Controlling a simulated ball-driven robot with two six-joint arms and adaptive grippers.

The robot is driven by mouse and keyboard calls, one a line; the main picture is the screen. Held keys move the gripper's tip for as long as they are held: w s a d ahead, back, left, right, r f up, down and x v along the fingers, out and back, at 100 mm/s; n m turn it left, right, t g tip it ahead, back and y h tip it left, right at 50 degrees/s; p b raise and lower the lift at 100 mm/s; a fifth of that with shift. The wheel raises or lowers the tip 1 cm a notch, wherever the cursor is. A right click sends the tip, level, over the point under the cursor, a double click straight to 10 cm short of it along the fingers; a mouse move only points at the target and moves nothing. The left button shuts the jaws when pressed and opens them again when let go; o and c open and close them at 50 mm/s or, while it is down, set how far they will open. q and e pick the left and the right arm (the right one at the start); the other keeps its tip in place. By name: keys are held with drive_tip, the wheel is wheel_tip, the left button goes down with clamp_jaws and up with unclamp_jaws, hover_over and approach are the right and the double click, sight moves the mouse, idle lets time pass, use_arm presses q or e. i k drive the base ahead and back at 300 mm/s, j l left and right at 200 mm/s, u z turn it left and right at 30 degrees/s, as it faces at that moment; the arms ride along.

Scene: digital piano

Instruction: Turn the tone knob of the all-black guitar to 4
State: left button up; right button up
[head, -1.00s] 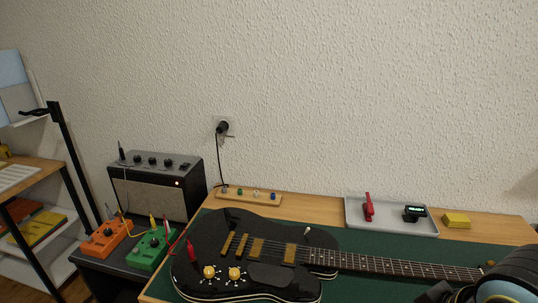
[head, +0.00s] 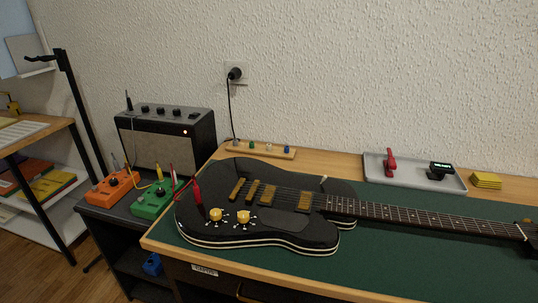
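The all-black guitar (head: 290,232) lies flat on a green mat on the bench in the head view, its neck running to the right. Two yellow knobs sit on its lower left body: a left knob (head: 215,214) and a right knob (head: 243,216), each ringed with white marks. I cannot read the marks or tell which knob is tone. A red plug (head: 197,194) stands up in the body just left of the knobs. Neither of my grippers shows in the head view.
A grey tray (head: 455,182) with a red clamp (head: 390,162) and a small tuner (head: 438,170) lies behind the neck. An amplifier (head: 165,140), an orange pedal (head: 112,187) and a green pedal (head: 155,200) stand at left. The mat (head: 390,245) in front of the neck is clear.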

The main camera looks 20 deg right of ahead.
sight(216, 214)
drive_tip(key=i+l+z, duration=0.1)
drive_tip(key=i+z, duration=0.35)
drive_tip(key=z, duration=0.25)
drive_tip(key=i+z, duration=0.35)
drive_tip(key=k+j, duration=0.05)
drive_tip(key=k, duration=0.05)
